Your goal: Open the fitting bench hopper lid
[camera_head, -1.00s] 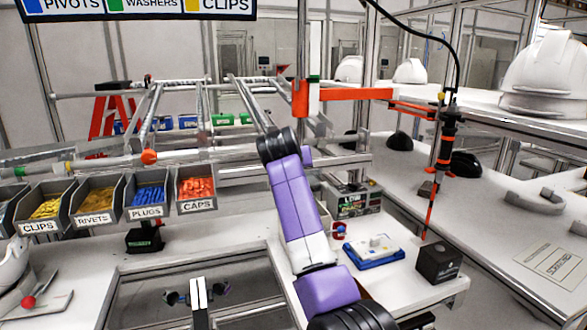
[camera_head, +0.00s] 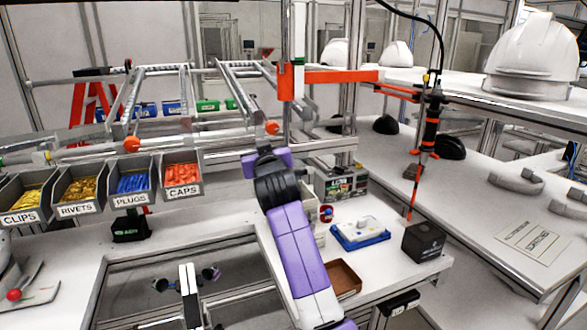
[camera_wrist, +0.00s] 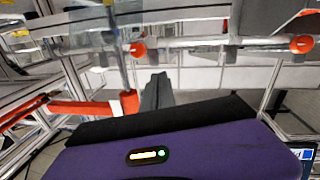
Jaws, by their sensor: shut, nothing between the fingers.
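I cannot pick out the hopper or its lid with certainty in either view. The fitting bench (camera_head: 215,222) has a white top with a recessed opening at the front. My purple and black arm reaches over it, and in the head view its fingers are hidden behind the wrist. In the wrist view my gripper (camera_wrist: 157,92) shows as dark grey fingers together beyond the purple body, with nothing between them. A clear panel (camera_wrist: 92,32) and a grey rail with orange ends stand beyond the fingers; I see no contact.
Labelled bins of clips, rivets, plugs and caps (camera_head: 181,176) hang at the left. A blue-and-white device (camera_head: 360,233), a black box (camera_head: 423,242) and a brown tray (camera_head: 343,277) lie right of my arm. An orange arm (camera_head: 340,76) crosses above. A white helmet (camera_head: 535,62) stands on the right shelf.

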